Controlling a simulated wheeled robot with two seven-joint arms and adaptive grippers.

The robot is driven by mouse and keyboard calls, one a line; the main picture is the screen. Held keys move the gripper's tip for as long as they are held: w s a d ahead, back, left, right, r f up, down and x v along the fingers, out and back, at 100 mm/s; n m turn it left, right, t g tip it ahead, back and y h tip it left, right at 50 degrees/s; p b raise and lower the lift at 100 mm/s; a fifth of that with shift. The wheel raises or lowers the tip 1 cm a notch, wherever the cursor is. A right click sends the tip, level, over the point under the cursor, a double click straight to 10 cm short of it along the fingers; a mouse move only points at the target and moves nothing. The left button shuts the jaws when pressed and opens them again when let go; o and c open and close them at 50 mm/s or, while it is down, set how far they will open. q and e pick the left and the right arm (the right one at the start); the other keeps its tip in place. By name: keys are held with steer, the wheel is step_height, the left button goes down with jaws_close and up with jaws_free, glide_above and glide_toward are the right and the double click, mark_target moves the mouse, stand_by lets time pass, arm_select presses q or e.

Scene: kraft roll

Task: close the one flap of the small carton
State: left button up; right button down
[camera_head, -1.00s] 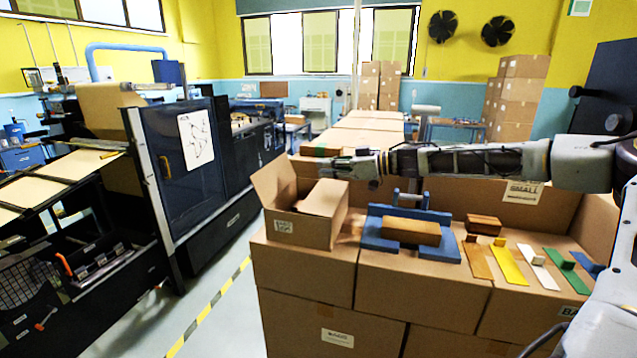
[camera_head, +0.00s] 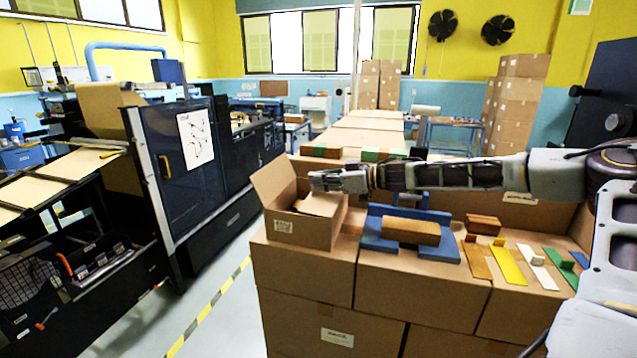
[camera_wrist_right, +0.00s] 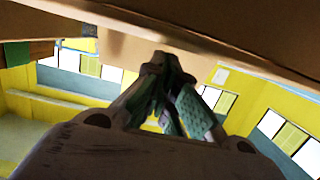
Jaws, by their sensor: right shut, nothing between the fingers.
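The small carton (camera_head: 297,228) stands open-topped at the left end of the stacked boxes. Its one flap (camera_head: 273,182) stands up at the left, tilted outward. Something brown shows inside the carton, but I cannot tell what it is. My right gripper (camera_head: 318,181) is shut and empty, its fingertips over the right part of the carton opening and pointing left toward the flap. In the right wrist view the closed fingers (camera_wrist_right: 162,70) reach up to a brown cardboard surface (camera_wrist_right: 205,65); I cannot tell whether they touch it. My left gripper is not in view.
A blue fixture (camera_head: 378,242) holding a brown block (camera_head: 411,231) stands right of the carton. Further right lie a wooden block (camera_head: 483,224) and several coloured strips, one yellow (camera_head: 508,262). A dark machine (camera_head: 190,170) stands left across a floor gap.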

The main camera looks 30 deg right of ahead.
mark_target(334, 196)
steer(key=shift+f, duration=0.25)
steer(key=shift+a+f, duration=0.15)
steer(key=shift+f, duration=0.5)
stand_by(0.4)
steer(key=shift+w+r+p, duration=0.1)
steer(key=shift+r+p, duration=2.25)
steer(key=shift+p, duration=0.4)
steer(key=shift+v, duration=2.5)
steer(key=shift+r+b+v, duration=0.1)
steer(key=shift+b+v, duration=0.25)
steer(key=shift+v, duration=0.9)
steer(key=shift+r+b+v, duration=0.15)
steer(key=shift+b+v, duration=0.15)
steer(key=shift+v, duration=0.95)
steer(key=shift+f, duration=0.1)
